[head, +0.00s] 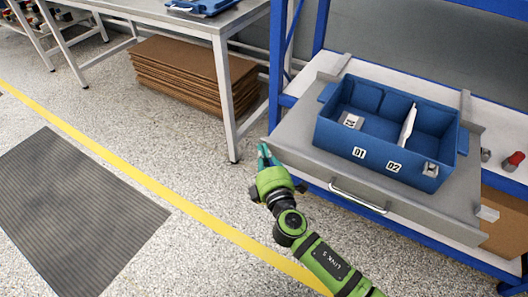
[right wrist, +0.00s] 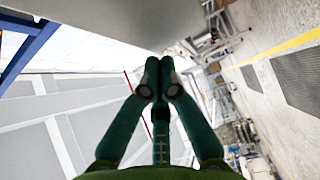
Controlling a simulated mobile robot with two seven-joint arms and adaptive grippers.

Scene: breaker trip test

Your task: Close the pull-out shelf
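The pull-out shelf (head: 300,139) is a grey tray with a metal bar handle (head: 357,197) on its front face. It is drawn out from the blue-framed workbench. A blue two-compartment bin (head: 333,137) labelled 01 and 02 sits on it. My right gripper (head: 264,149) is at the shelf's front left corner, left of the handle; I cannot tell if it touches. Its teal fingertips meet in the right wrist view (right wrist: 158,64), with nothing seen between them. My left gripper is not in view.
A grey table (head: 222,22) with stacked brown cardboard (head: 180,75) below stands at left. A red-topped item (head: 513,160) is on the bench at right. The floor in front is open, with a yellow line (head: 120,150) and a dark mat (head: 75,215).

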